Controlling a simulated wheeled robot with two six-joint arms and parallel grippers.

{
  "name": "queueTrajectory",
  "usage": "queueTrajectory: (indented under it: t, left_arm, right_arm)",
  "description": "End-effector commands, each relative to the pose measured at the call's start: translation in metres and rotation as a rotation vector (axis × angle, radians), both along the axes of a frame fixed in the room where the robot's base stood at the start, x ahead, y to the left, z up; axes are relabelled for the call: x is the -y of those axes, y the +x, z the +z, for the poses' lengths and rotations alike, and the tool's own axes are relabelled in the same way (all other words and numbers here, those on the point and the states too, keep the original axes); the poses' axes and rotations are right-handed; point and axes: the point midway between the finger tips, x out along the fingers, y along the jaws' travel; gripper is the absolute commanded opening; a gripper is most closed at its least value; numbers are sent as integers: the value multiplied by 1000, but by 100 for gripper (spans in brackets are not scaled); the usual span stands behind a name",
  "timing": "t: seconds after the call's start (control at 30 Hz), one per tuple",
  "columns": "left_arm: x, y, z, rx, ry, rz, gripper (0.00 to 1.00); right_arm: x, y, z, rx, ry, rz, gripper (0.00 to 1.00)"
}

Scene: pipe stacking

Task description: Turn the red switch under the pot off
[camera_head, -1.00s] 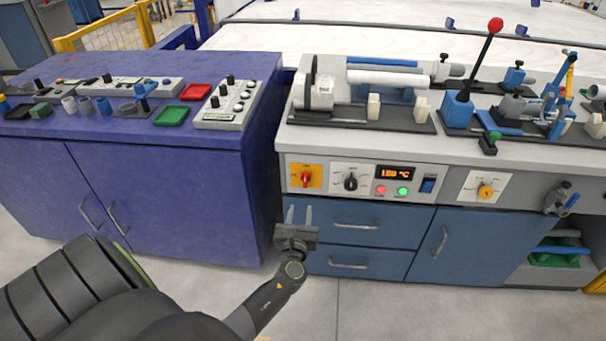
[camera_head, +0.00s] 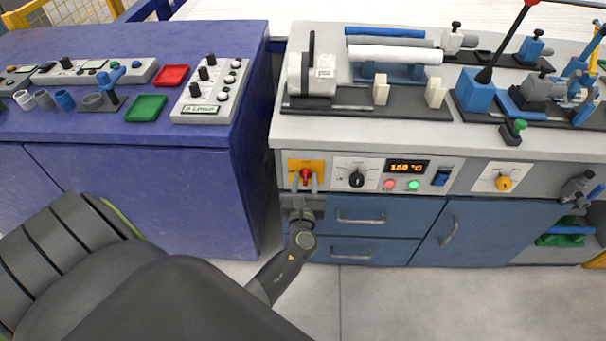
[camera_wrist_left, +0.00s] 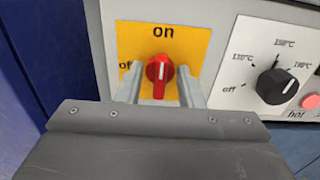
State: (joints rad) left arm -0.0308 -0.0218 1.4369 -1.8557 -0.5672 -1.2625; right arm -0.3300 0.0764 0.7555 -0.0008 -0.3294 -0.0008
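The red switch (camera_head: 306,175) sits on a yellow plate (camera_head: 293,164) at the left end of the grey control panel. In the left wrist view the red switch (camera_wrist_left: 160,72) stands upright, its white mark pointing up at the word "on"; "off" is partly hidden at its left. My left gripper (camera_head: 305,183) is open, its fingers (camera_wrist_left: 160,80) on either side of the switch, with a gap showing on each side. I cannot tell how deep the fingertips reach. My right gripper is not in view. No clear pot can be made out above the switch.
Blue drawers (camera_head: 372,215) lie below. A purple cabinet (camera_head: 150,190) stands close on the left. A white-grey machine (camera_head: 312,75) is on the worktop above.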

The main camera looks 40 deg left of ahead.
Motion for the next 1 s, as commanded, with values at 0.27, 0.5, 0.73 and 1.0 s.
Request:
queueTrajectory:
  t: [0.27, 0.5, 0.73, 1.0]
  left_arm:
    - [0, 0, 0, 0, 0, 0, 32]
    - [0, 0, 0, 1, -1, 0, 7]
    - [0, 0, -1, 16, -26, -1, 6]
    - [0, -1, -4, 94, -153, -1, 6]
  right_arm:
    - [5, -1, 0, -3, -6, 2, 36]
    - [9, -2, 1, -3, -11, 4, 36]
    - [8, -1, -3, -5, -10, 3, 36]
    - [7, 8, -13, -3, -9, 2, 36]
